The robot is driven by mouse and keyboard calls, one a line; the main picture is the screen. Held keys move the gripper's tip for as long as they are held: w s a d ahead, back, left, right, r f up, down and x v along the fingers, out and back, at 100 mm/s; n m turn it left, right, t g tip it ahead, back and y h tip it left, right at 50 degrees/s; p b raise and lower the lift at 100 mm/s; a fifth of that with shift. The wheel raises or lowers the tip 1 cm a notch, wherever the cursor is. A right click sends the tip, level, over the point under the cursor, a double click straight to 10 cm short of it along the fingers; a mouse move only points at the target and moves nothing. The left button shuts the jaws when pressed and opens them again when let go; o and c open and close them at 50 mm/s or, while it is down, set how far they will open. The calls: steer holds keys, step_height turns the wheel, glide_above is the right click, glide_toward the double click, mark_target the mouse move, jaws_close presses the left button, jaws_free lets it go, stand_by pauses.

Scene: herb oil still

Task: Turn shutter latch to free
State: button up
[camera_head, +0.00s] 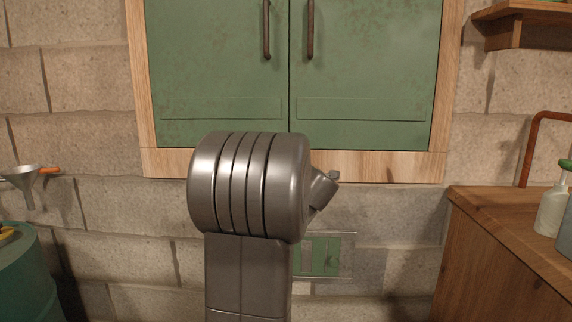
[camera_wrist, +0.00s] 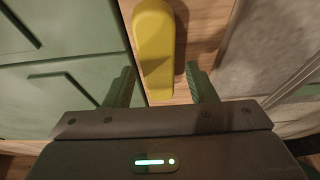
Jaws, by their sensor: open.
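The shutter latch (camera_wrist: 155,40) is a yellow, rounded, elongated bar in the wrist view. It lies lengthwise up the picture on the wooden frame (camera_wrist: 204,20), beside the green shutter (camera_wrist: 80,60). My gripper (camera_wrist: 160,72) is open, with one dark finger on each side of the latch's lower end and a gap visible on both sides. I cannot tell how deep the fingers reach around it. In the head view the two green shutters (camera_head: 215,70) are closed in their wooden frame. The latch and my gripper do not show there; my arm covers part of the frame's bottom.
A wooden counter (camera_head: 500,210) with a white bottle (camera_head: 552,208) stands at the right, with a copper pipe (camera_head: 530,150) behind. A teal drum (camera_head: 25,270) and a funnel (camera_head: 25,178) are at the left. A small green panel (camera_head: 325,255) sits low on the block wall.

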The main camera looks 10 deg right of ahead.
steer(key=s+d+p, duration=0.1)
steer(key=s+p, duration=0.1)
steer(key=s, duration=1.1)
steer(key=shift+s+d, duration=0.25)
steer(key=w+a+b, duration=0.1)
steer(key=w+b, duration=0.1)
steer(key=w, duration=1.1)
steer(key=shift+w+a, duration=0.25)
steer(key=shift+w, duration=0.15)
